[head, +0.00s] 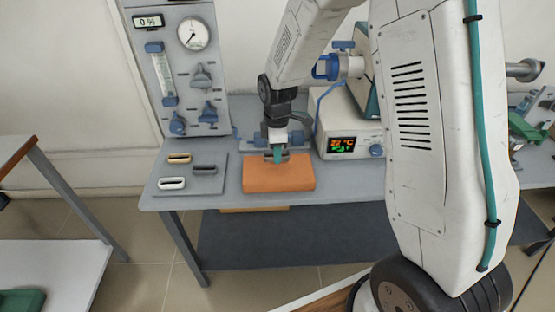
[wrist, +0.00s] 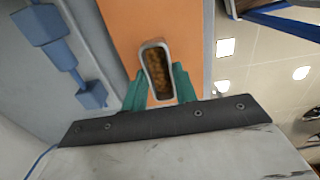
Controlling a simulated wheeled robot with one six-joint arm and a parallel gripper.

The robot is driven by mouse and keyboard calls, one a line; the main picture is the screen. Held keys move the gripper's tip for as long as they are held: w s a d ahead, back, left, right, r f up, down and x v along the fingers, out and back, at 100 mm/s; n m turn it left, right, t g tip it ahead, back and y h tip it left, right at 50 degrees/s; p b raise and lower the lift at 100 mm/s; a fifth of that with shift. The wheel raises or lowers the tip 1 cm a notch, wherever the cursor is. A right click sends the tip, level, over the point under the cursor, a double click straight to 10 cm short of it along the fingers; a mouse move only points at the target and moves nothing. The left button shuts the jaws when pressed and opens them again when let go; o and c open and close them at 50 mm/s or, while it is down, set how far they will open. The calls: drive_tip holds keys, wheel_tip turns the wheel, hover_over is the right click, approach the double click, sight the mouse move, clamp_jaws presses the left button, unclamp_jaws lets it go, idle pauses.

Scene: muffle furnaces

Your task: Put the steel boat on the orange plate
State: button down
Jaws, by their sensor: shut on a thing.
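The steel boat (wrist: 158,68) is a small grey trough with a rounded rim and brown, grainy contents. My gripper (head: 277,155) is shut on it, with one teal finger on each side in the wrist view (wrist: 158,80). In the head view the boat is mostly hidden by the fingers. The orange plate (head: 280,178) is a thick block on the bench, and it lies behind the boat in the wrist view (wrist: 140,25). The gripper and boat are over the plate's far part. I cannot tell whether the boat touches the plate.
A grey tray (head: 213,187) to the left bears a tan boat (head: 179,158), a dark boat (head: 205,169) and a white boat (head: 171,183). A controller with a lit display (head: 343,145) stands right of the plate. A gauge panel (head: 180,70) rises behind the tray.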

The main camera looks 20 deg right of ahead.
drive_tip(key=shift+s+f, duration=0.15)
drive_tip(key=shift+f, duration=1.5)
drive_tip(key=shift+f, duration=0.1)
drive_tip(key=c, duration=1.1)
unclamp_jaws()
drive_tip(key=shift+f, duration=0.1)
